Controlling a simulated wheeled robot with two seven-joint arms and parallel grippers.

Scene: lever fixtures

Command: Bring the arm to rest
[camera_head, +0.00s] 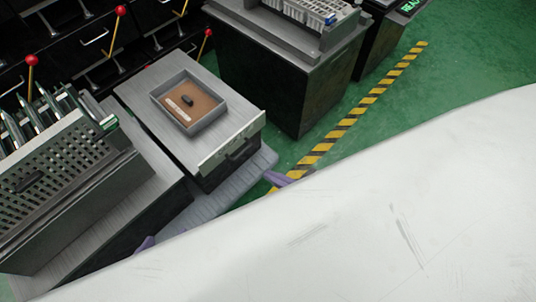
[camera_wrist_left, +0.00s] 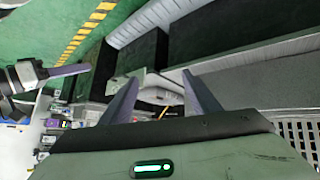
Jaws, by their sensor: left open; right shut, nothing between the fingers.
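My left gripper (camera_wrist_left: 160,76) is open in the left wrist view, its two purple-grey fingers apart with no object held between them. In the head view only a purple tip of my left gripper (camera_head: 145,243) shows past a large white surface. My right gripper (camera_wrist_left: 88,67) is shut and empty at the left of the wrist view. A purple tip of it (camera_head: 279,179) shows in the head view beside the striped floor line. Most of both arms is hidden in the head view. Levers with red knobs (camera_head: 120,11) and yellow rods stand at the upper left.
A grey tray (camera_head: 158,98) with a brown inside sits on a low cabinet (camera_head: 140,92). A perforated metal fixture (camera_head: 75,170) stands at the left. A dark cabinet (camera_head: 290,80) stands at the back. Green floor (camera_head: 455,65) is clear beyond the yellow-black line (camera_head: 370,98).

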